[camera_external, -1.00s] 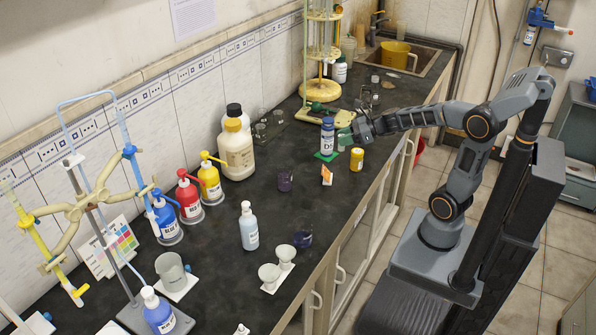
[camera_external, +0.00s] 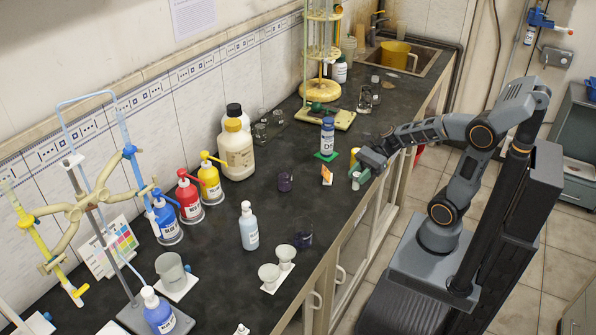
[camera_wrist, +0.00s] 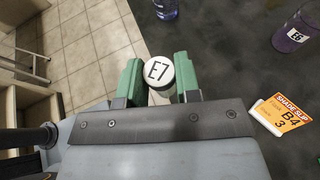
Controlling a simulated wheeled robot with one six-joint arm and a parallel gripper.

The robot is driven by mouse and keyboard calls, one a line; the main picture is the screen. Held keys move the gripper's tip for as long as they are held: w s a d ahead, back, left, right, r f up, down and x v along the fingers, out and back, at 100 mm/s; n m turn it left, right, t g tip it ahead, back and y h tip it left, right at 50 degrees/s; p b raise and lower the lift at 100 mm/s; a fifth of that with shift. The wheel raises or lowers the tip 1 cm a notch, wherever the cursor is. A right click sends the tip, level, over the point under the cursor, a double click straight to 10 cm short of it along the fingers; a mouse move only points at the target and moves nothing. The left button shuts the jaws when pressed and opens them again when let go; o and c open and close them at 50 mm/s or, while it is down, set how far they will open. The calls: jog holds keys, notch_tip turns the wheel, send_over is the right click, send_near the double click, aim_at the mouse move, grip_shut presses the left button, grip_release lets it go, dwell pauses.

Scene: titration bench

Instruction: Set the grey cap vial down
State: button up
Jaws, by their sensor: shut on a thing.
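My gripper (camera_external: 362,176) is near the front edge of the dark counter, to the right of the orange slip. In the wrist view its two green fingers (camera_wrist: 159,82) are shut on the vial with the pale grey cap (camera_wrist: 160,71) marked E7. The cap faces the camera and the vial's body is mostly hidden below it. In the external view a small pale part of the vial (camera_external: 356,184) shows at the fingertips. I cannot tell whether its base touches the counter.
The orange shade slip (camera_external: 327,175) stands close by on the left.

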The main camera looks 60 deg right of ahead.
jog(key=w+f, duration=0.2)
jog(key=w+a+f+b, duration=0.1)
jog(key=w+f, duration=0.3)
jog(key=shift+w+a+f, duration=0.15)
jog(key=shift+a+f, duration=0.05)
jog(key=shift+a, duration=0.1)
jog(key=shift+w+f+b, duration=0.15)
jog(key=shift+f+b, duration=0.45)
jog(key=shift+f, duration=1.1)
jog(key=shift+f, duration=0.15)
jog(key=o, duration=0.9)
